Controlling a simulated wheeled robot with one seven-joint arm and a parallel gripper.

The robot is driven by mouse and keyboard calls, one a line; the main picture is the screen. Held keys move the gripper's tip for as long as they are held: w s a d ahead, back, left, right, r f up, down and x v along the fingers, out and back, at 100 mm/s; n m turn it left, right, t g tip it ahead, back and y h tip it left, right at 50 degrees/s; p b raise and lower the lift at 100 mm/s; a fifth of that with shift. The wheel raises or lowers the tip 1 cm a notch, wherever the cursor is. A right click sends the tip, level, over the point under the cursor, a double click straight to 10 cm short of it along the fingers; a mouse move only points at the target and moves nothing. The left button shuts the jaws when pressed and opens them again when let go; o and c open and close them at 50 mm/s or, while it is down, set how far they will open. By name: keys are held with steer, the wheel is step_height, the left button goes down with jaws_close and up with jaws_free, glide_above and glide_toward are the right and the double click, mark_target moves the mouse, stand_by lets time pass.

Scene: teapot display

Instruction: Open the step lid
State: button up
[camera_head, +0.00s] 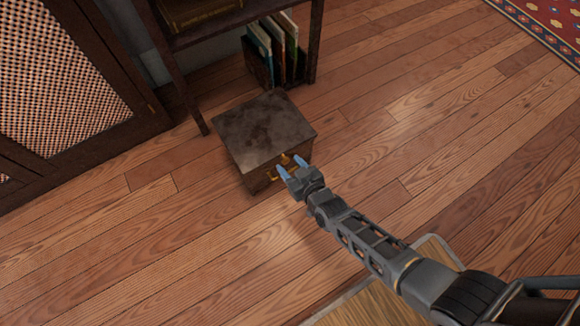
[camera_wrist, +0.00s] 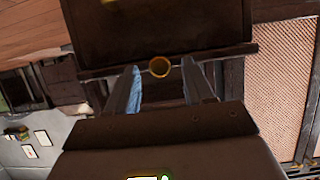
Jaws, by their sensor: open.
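The step (camera_head: 260,125) is a low, dark wooden box on the floor with a flat, worn lid, which looks closed. Brass fittings (camera_head: 285,159) show at its front edge, partly hidden by my gripper. In the wrist view the dark wood (camera_wrist: 155,25) fills the top, and a brass ring (camera_wrist: 160,67) hangs at its edge. My gripper (camera_head: 291,166) is open at the front of the step. In the wrist view the ring appears between the two fingertips of my gripper (camera_wrist: 161,77). I cannot tell whether the fingers touch it.
A dark shelf unit (camera_head: 317,45) with several upright books (camera_head: 274,48) stands right behind the step. A cabinet with a woven panel (camera_head: 60,85) is at the left. A patterned rug (camera_head: 552,22) lies at the top right. The wooden floor (camera_head: 420,120) to the right is clear.

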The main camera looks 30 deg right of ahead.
steer(key=shift+w+f, duration=0.15)
steer(key=shift+w, duration=0.3)
steer(key=shift+c, duration=0.2)
jaws_close()
